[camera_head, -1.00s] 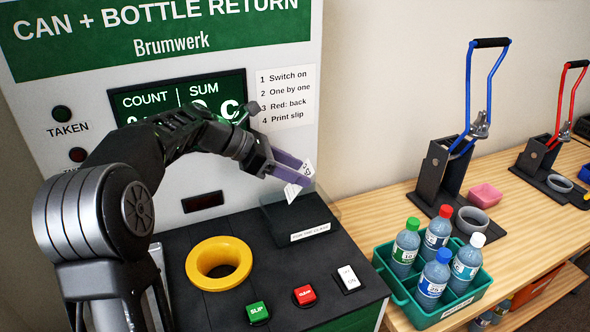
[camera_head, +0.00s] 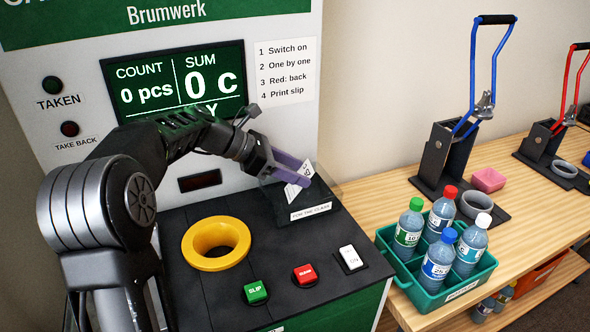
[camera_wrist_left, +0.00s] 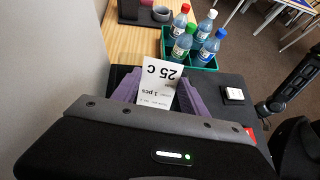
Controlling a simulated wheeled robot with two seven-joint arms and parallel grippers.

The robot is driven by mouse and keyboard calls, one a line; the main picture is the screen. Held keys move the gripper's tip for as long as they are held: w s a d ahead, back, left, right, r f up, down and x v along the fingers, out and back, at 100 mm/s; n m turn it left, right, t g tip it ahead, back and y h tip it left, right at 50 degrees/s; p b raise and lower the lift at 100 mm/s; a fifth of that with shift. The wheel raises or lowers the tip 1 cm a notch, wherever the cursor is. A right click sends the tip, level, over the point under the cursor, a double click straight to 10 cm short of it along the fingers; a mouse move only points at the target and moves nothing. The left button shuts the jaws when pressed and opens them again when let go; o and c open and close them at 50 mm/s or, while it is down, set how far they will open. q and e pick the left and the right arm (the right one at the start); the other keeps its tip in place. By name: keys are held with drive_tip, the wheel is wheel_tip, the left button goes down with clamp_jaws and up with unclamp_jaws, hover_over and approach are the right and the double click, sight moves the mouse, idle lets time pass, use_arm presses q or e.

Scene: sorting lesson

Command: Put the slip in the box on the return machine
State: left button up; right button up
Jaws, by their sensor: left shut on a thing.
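My left gripper (camera_head: 293,176) is shut on a white paper slip (camera_head: 296,189) at the far right of the return machine (camera_head: 150,235). The slip also shows in the left wrist view (camera_wrist_left: 157,84), with "25 C" and "1 pcs" printed on it, between the purple fingers. The black box (camera_head: 318,211), labelled "FOR THE CLASS", stands on the machine top. In the head view the fingers and slip overlap the box; whether the slip's lower end is inside it I cannot tell. My right gripper is not in view.
A yellow ring opening (camera_head: 216,244), a green SLIP button (camera_head: 255,292), a red button (camera_head: 305,275) and a white switch (camera_head: 350,258) are on the machine top. A green crate (camera_head: 436,299) of bottles stands right of it.

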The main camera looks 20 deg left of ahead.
use_arm(q)
drive_tip(key=o, duration=1)
drive_tip(key=v, duration=0.8)
drive_tip(key=shift+b, duration=0.35)
drive_tip(key=shift+d+f, duration=0.1)
